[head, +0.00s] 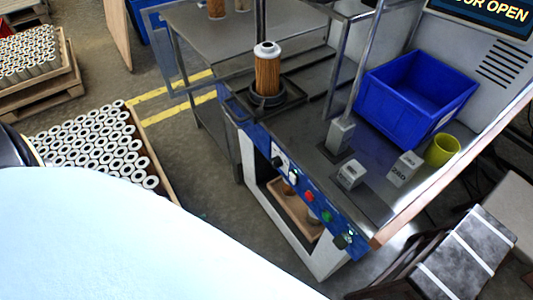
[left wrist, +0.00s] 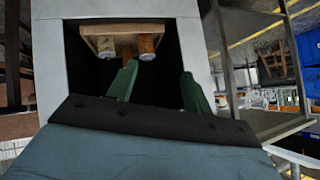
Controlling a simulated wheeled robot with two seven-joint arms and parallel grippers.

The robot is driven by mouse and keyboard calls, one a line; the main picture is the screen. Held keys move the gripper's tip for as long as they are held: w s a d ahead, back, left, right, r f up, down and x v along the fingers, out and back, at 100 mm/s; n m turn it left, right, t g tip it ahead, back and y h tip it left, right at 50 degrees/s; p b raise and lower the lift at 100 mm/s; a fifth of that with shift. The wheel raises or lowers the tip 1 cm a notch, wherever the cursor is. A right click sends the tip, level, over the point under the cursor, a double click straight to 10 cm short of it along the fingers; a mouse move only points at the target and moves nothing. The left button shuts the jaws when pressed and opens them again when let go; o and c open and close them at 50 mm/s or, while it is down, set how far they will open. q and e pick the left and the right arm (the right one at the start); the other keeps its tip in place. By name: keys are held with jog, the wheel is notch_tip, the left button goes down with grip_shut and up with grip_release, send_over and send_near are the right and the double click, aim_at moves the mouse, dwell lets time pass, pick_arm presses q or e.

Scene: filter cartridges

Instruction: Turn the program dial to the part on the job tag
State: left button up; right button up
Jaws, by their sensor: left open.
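A bench-like machine shows in the head view with a blue control strip (head: 318,205) along its front edge. On the strip a dark knob on a white plate (head: 279,161) looks like the program dial; its setting is too small to read. Another dark knob (head: 341,242) sits at the strip's near end. My left gripper (left wrist: 157,88) shows green fingers spread apart and empty in the left wrist view, in front of a dark opening; in the head view only my pale arm shows. My right gripper is not in view.
A filter cartridge (head: 267,72) stands upright in a round holder on the machine. A blue bin (head: 415,90), a yellow cup (head: 442,150) and pale blocks (head: 350,174) stand on its top. A screen (head: 485,15) ends in "OPEN". A wooden tray (left wrist: 108,32) holds cartridges inside the opening.

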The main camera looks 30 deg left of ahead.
pick_arm(q)
jog(key=w+a+r+m+t+h+b, duration=0.2)
jog(key=w+r+t+b, duration=0.2)
jog(key=w, duration=0.2)
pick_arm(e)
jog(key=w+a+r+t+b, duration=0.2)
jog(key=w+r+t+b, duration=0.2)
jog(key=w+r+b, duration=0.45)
pick_arm(q)
jog(key=m+t+h+b, duration=0.2)
jog(key=m+h, duration=0.8)
jog(key=h, duration=0.1)
send_near(273, 164)
jog(key=b+x, duration=0.3)
jog(key=x, duration=0.4)
jog(key=shift+w+d, duration=0.3)
jog(key=shift+w+d+r+b, duration=0.1)
jog(key=shift+w+d+b, duration=0.1)
jog(key=shift+w+b, duration=0.1)
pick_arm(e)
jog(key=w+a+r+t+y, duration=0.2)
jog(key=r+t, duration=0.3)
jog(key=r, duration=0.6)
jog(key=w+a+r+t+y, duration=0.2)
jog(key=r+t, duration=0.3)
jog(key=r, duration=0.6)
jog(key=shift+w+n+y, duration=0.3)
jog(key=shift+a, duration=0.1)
